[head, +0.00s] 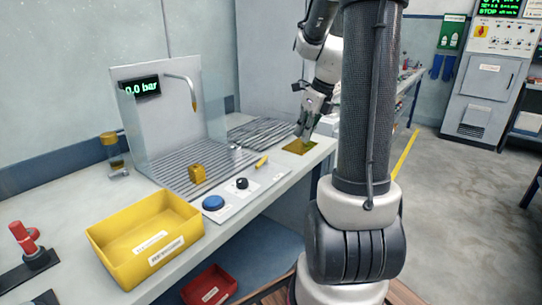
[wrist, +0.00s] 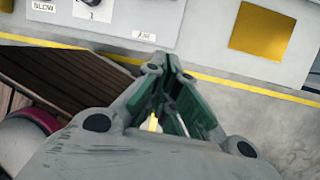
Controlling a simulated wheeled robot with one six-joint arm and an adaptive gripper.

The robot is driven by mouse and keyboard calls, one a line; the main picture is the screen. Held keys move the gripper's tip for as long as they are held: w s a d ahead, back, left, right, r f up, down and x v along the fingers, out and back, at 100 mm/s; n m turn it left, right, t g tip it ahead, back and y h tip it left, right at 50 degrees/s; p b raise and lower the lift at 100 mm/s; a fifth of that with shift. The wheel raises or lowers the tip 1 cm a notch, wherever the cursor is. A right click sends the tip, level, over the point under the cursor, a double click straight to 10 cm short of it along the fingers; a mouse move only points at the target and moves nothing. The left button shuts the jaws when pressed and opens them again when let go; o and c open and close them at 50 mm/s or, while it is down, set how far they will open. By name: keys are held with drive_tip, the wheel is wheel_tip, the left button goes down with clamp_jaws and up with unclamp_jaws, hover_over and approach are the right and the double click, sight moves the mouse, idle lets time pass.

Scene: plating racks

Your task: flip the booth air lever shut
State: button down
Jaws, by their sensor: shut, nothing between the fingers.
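The booth's control panel (head: 232,196) lies along the front of the bench. A small yellow lever (head: 262,161), apparently the air lever, lies at its right end, past a black knob (head: 242,183) and a blue button (head: 213,203). The booth display (head: 141,87) reads 0.0 bar. My gripper (head: 303,132) is shut and empty, right of the lever and apart from it, near a gold square (head: 298,148). In the wrist view my gripper (wrist: 168,62) points at the bench's front edge, near a small label (wrist: 145,36) that seems to read AIR.
A yellow bin (head: 150,235) stands on the bench at left, and a red bin (head: 210,287) is below it. A yellow block (head: 197,174) sits on the slatted booth floor beneath a curved nozzle (head: 183,90). Open grey floor (head: 450,190) lies to the right.

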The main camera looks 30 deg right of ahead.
drive_tip(key=w+a+f+n+t, duration=0.1)
drive_tip(key=w+a+f, duration=0.1)
drive_tip(key=f, duration=0.2)
drive_tip(key=w+a+f+n+y, duration=0.1)
drive_tip(key=w+a+f, duration=0.2)
drive_tip(key=w+a+f+n+t+y, duration=0.1)
drive_tip(key=w+a+f, duration=0.1)
drive_tip(key=w+f, duration=0.1)
drive_tip(key=shift+a+f+n+t, duration=0.3)
drive_tip(key=shift+f+n, duration=0.1)
drive_tip(key=shift+f, duration=0.4)
